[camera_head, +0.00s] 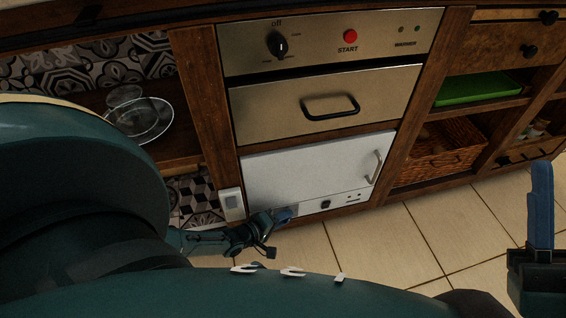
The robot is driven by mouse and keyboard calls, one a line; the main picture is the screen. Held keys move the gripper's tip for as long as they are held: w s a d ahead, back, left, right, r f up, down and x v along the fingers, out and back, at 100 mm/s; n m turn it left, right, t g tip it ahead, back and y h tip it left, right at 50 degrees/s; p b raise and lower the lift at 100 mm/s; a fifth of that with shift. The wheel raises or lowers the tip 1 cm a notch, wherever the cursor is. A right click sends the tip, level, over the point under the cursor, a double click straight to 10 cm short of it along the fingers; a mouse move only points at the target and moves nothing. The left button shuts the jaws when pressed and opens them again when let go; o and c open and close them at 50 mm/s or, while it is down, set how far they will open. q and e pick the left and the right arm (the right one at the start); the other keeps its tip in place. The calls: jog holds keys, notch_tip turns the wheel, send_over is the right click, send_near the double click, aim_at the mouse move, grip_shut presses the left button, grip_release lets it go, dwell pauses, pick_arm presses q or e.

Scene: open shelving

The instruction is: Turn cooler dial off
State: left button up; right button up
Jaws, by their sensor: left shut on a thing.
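The white cooler (310,165) sits low in the cabinet, its door shut, with a narrow control strip below the door. A small dark square part (325,204) shows on the strip. My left gripper (284,214) is at the strip's left end. Its blue fingertips are shut on what appears to be the cooler dial, which the fingers hide, so its setting cannot be read. My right gripper (541,205) is at the far right edge, away from the cooler. One blue finger shows and the rest is cut off.
Above the cooler are a metal drawer (325,105) with a black handle and a panel with a black knob (278,45) marked "off" and a red START button (350,36). A glass dish (140,120) stands on the left shelf. Tiled floor (390,240) is clear.

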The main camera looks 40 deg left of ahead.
pick_arm(q)
jog(key=shift+d+t+h, duration=0.15)
jog(key=shift+t+h, duration=0.15)
jog(key=shift+t, duration=0.2)
dwell(0.3)
jog(key=o, duration=1)
jog(key=shift+c, duration=0.2)
jog(key=s+a+p, duration=0.2)
jog(key=s+a, duration=0.2)
jog(key=s, duration=0.8)
jog(key=shift+s, duration=0.3)
pick_arm(e)
jog(key=f+m+h, duration=0.1)
jog(key=m+h, duration=0.1)
jog(key=w+f+m+h, duration=0.1)
jog(key=f, duration=0.1)
jog(key=shift+a+m+h, duration=0.1)
jog(key=shift+m+h, duration=0.3)
pick_arm(q)
jog(key=shift+r, duration=0.1)
pick_arm(e)
jog(key=shift+s+r, duration=0.15)
jog(key=shift+r, duration=0.05)
